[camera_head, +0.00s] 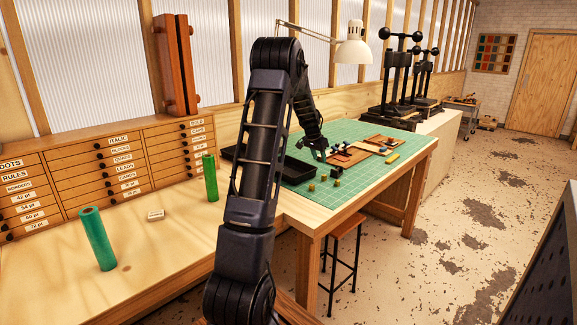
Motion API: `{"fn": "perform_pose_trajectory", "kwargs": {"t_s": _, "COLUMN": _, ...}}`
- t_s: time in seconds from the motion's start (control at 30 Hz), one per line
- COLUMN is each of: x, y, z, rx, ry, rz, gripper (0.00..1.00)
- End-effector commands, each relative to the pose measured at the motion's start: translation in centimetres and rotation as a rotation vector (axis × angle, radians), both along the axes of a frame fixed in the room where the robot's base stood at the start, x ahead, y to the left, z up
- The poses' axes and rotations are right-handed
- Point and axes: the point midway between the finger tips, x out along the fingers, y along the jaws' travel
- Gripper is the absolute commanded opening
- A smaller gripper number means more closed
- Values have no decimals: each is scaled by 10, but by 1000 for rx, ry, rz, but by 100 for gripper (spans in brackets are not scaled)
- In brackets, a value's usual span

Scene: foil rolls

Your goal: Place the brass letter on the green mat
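The green mat (352,192) lies on the wooden table at the centre right. Several small blocks stand on its near part: brass-coloured ones, one at the left (311,186), one at the right (337,183) and one a little behind (323,177), and a dark one (336,171). They are too small for me to tell which is the brass letter. My gripper (322,153) hangs above the mat, behind these blocks and apart from them. Its fingers are dark and small here, so I cannot tell whether it is open or holds anything.
A black tray (240,165) lies left of the mat, partly hidden by my arm. Wooden boards (350,153) and a yellow item (392,158) lie on the mat. Green rolls stand on the left counter, one near (98,240) and one farther (210,178). A stool (345,232) stands below.

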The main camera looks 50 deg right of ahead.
Motion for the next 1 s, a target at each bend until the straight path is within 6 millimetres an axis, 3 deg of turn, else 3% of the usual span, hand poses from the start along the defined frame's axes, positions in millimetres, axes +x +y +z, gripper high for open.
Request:
{"fn": "perform_pose_trajectory", "kwargs": {"t_s": 0.2, "x": 7, "y": 10, "z": 7, "rx": -1, "ry": 0, "rz": 17, "gripper": 39}}
{"fn": "perform_pose_trajectory", "kwargs": {"t_s": 0.27, "x": 17, "y": 23, "z": 16, "rx": -3, "ry": 1, "rz": 44, "gripper": 39}}
{"fn": "perform_pose_trajectory", "kwargs": {"t_s": 0.37, "x": 39, "y": 61, "z": 38, "rx": -5, "ry": 4, "rz": 112, "gripper": 39}}
{"fn": "perform_pose_trajectory", "kwargs": {"t_s": 0.5, "x": 70, "y": 132, "z": 72, "rx": -5, "ry": 10, "rz": 235, "gripper": 39}}
{"fn": "perform_pose_trajectory", "kwargs": {"t_s": 0.7, "x": 96, "y": 237, "z": 112, "rx": -5, "ry": 18, "rz": 417, "gripper": 39}}
{"fn": "perform_pose_trajectory", "kwargs": {"t_s": 1.0, "x": 95, "y": 389, "z": 154, "rx": -7, "ry": 21, "rz": 692, "gripper": 39}}
